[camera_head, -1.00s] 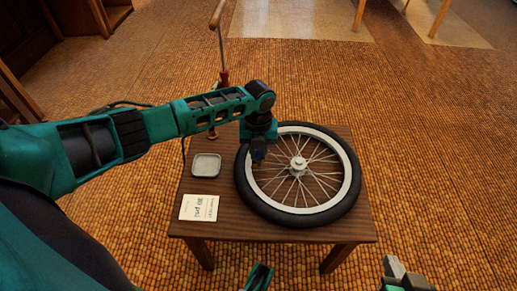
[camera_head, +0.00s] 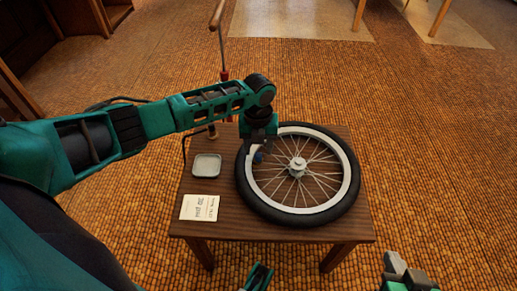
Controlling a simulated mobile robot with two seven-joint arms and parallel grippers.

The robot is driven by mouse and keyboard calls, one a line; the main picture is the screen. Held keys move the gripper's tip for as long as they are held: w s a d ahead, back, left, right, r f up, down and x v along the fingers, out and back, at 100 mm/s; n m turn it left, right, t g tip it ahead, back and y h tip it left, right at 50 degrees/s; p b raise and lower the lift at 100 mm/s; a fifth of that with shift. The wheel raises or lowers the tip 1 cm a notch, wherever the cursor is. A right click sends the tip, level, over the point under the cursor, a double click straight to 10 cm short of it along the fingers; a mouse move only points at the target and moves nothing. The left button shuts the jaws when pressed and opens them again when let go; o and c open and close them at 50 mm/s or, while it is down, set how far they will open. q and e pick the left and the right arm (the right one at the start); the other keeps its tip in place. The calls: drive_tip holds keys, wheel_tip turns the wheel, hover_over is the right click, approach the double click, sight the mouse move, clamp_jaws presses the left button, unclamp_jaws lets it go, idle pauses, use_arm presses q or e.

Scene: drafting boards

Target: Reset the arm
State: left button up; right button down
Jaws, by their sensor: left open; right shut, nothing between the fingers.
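My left arm reaches in from the left. Its gripper (camera_head: 257,143) points down over the upper left part of the wheel's rim. It is open, but its fingertips are hard to make out. A small blue piece (camera_head: 258,157) shows just below it at the rim, apart from the fingers as far as I can tell. The spoked wheel (camera_head: 345,195) with its black tyre lies flat on a small wooden table (camera_head: 228,222). My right gripper (camera_head: 404,272) is at the bottom edge, right of centre, shut and empty, partly cut off by the frame.
A small grey square dish (camera_head: 206,165) and a printed card (camera_head: 200,207) lie on the table left of the wheel. A pump with a wooden handle (camera_head: 217,14) stands behind, partly hidden by my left arm. The floor to the right is clear.

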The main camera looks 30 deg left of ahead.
use_arm(q)
wheel_tip(320, 180, up, 9)
drive_tip(key=p, duration=0.3)
drive_tip(key=s+d+f+n+t+h, duration=0.1)
drive_tip(key=s+d+f+n+t, duration=0.1)
drive_tip(key=d+n, duration=0.3)
drive_tip(key=s+d+f+n+t+h, duration=0.2)
drive_tip(key=s+d+n, duration=0.3)
drive_tip(key=n, duration=0.1)
drive_tip(key=s+d+f+n+t+h, duration=0.2)
drive_tip(key=s+d+n, duration=0.2)
drive_tip(key=d+n, duration=0.1)
drive_tip(key=shift+f+n+t, duration=0.3)
drive_tip(key=shift+f+n, duration=0.05)
drive_tip(key=shift+n, duration=0.05)
drive_tip(key=s+a+r+n+t+y, duration=0.2)
drive_tip(key=s+a+r+n+t, duration=0.25)
drive_tip(key=n, duration=0.55)
drive_tip(key=s+a+r+n+y+p, duration=0.1)
drive_tip(key=s+a+r+p, duration=0.2)
drive_tip(key=r+p, duration=0.6)
drive_tip(key=p, duration=0.5)
drive_tip(key=shift+s+a, duration=0.2)
drive_tip(key=shift+a, duration=0.2)
use_arm(e)
drive_tip(key=s+d+r+h, duration=0.1)
drive_tip(key=d+r, duration=0.3)
drive_tip(key=r, duration=0.8)
drive_tip(key=shift+s, duration=0.45)
drive_tip(key=shift+a, duration=0.1)
